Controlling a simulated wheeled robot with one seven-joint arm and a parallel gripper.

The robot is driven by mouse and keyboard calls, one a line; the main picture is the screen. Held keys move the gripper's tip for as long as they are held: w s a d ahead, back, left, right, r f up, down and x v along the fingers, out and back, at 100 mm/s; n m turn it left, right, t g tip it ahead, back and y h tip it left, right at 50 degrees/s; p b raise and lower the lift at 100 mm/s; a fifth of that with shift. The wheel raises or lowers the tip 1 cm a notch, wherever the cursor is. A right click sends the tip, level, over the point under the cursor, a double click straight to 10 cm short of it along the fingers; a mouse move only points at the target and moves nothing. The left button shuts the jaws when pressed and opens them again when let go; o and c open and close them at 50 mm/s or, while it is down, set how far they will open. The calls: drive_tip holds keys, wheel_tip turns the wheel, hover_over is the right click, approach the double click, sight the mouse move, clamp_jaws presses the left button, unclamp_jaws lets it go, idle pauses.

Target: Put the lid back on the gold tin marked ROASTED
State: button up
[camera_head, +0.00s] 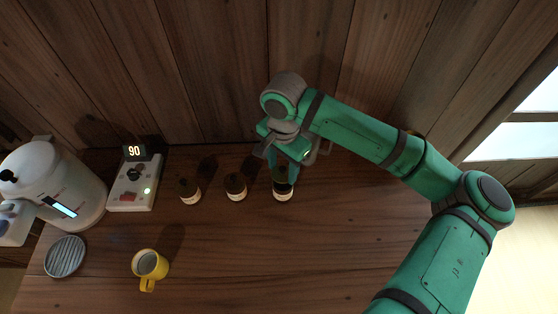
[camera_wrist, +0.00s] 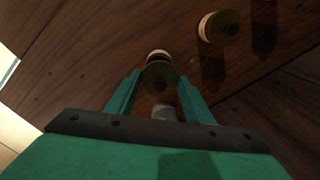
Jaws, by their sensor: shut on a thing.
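Three small dark gold tins with pale labels stand in a row on the wooden table: a left tin (camera_head: 190,191), a middle tin (camera_head: 235,187) and a right tin (camera_head: 283,190). The label words are too small to read. My gripper (camera_head: 284,174) is over the right tin, pointing down. In the wrist view my gripper (camera_wrist: 160,78) is shut on a round olive-gold lid (camera_wrist: 158,77) with a dark centre. The right tin's label (camera_wrist: 157,53) shows just beyond the lid. I cannot tell whether lid and tin touch. Another tin (camera_wrist: 217,27) stands apart at the upper right.
A white kettle (camera_head: 60,185) and a control box reading 90 (camera_head: 132,186) stand at the left. A grey ribbed disc (camera_head: 65,256) and a yellow mug (camera_head: 149,266) are nearer the front. A plank wall closes the back. The table's middle front is clear.

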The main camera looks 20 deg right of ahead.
sight(282, 175)
drive_tip(key=shift+s+d+f, duration=0.2)
drive_tip(key=shift+d+f, duration=0.15)
drive_tip(key=shift+f, duration=0.4)
drive_tip(key=shift+a+f, duration=0.2)
drive_tip(key=shift+f, duration=0.7)
drive_tip(key=shift+w+a+f, duration=0.1)
drive_tip(key=shift+w+f, duration=0.1)
drive_tip(key=shift+f, duration=0.1)
drive_tip(key=shift+w, duration=0.1)
drive_tip(key=shift+a, duration=0.1)
drive_tip(key=shift+s+d, duration=0.25)
drive_tip(key=shift+d, duration=0.05)
drive_tip(key=shift+w+a, duration=0.2)
drive_tip(key=shift+w, duration=0.05)
